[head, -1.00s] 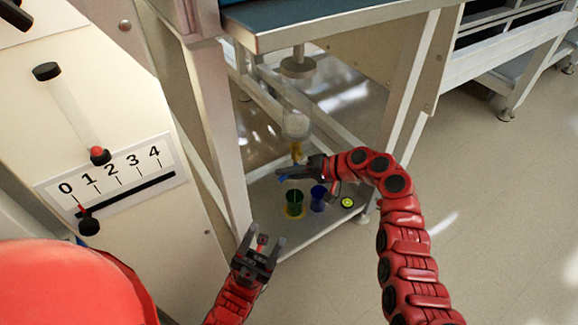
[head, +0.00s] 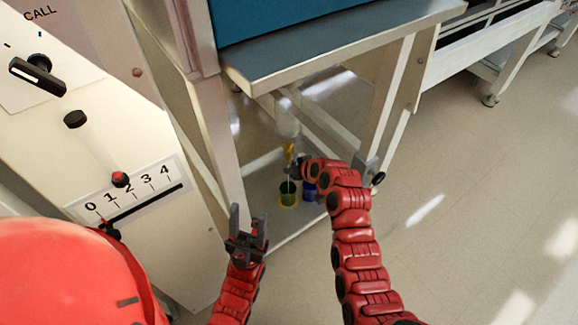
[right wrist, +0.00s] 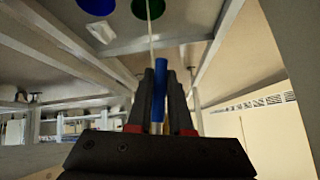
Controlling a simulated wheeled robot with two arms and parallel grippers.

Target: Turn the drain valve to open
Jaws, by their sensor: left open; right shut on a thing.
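The drain valve (head: 288,148), a small brass-yellow fitting, hangs under a clear vessel (head: 288,125) beneath the bench. Its blue lever (right wrist: 160,90) stands between the fingers of my right gripper (right wrist: 160,92), which is shut on it. In the head view my right gripper (head: 295,170) is at the valve, mostly hidden by its own arm. A thin pale line, looking like a stream, runs from below the valve to the green cup (head: 288,188). My left gripper (head: 248,222) is open and empty, left of and nearer than the cups.
A blue cup (head: 309,190) stands beside the green cup on the low shelf (head: 290,229). A bench leg (head: 226,150) rises on the left. A panel with a 0 to 4 scale (head: 130,190) is further left. The floor at right (head: 470,230) is clear.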

